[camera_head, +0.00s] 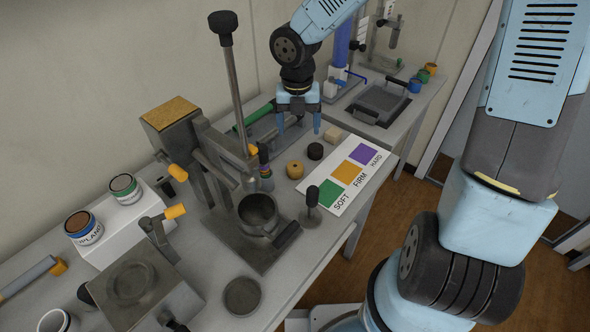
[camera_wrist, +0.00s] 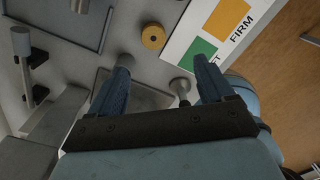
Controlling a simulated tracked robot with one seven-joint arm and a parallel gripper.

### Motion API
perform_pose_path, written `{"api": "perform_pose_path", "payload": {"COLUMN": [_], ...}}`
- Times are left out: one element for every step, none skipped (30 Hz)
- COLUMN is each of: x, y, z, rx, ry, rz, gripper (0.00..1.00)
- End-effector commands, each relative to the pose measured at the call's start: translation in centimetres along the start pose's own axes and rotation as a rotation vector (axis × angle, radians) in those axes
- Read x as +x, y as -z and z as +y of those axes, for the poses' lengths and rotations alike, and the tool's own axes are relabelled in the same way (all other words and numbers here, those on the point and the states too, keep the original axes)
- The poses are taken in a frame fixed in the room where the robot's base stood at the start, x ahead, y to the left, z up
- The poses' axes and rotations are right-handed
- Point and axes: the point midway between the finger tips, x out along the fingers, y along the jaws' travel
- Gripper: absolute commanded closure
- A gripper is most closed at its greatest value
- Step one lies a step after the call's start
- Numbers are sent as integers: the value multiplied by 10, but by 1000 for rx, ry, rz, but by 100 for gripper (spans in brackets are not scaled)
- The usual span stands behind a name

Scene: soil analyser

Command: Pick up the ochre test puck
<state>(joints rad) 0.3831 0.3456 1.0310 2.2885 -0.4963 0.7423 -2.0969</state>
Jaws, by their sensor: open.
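The ochre test puck (camera_head: 295,169) is a short round yellow-brown disc with a small centre mark. It lies flat on the grey bench, beside the white card. In the wrist view the ochre puck (camera_wrist: 153,37) shows beyond my fingertips, between their two lines and closer to the left one. My gripper (camera_head: 298,122) is open and empty, fingers pointing down, above the bench and behind the puck in the head view. In the wrist view both fingers of my gripper (camera_wrist: 163,60) are spread wide and apart from the puck.
A black puck (camera_head: 315,151) lies close to the ochre one. The white card (camera_head: 341,193) has green, orange and purple squares reading SOFT, FIRM, HARD. A tall lever press (camera_head: 237,90), a metal cup (camera_head: 259,213) and a black-knobbed tamper (camera_head: 312,196) stand nearby.

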Motion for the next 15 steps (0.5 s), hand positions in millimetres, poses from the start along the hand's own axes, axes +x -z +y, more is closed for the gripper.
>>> {"api": "perform_pose_path", "payload": {"x": [2, 3, 3, 4, 5, 6, 8, 10, 14, 18, 22, 28, 32, 37, 42], "y": [0, 0, 0, 1, 1, 1, 1, 1, 1, 1, 1, 1, 2, 2, 2], "z": [4, 7, 9, 10, 11, 12, 12, 13, 13, 13, 13, 13, 14, 14, 14], "rx": [-42, -63, -87, -99, -108, -117, -120, -122, -121, -121, -122, -121, -121, -122, -119], "ry": [-13, -18, -25, -28, -30, -32, -33, -33, -33, -33, -33, -32, -33, -33, -32], "rz": [7, 9, 11, 12, 13, 13, 13, 13, 14, 14, 15, 15, 15, 15, 15], "gripper": [19, 19, 19, 19, 19, 19, 19, 19, 19, 19, 19, 19, 19, 19, 19]}}
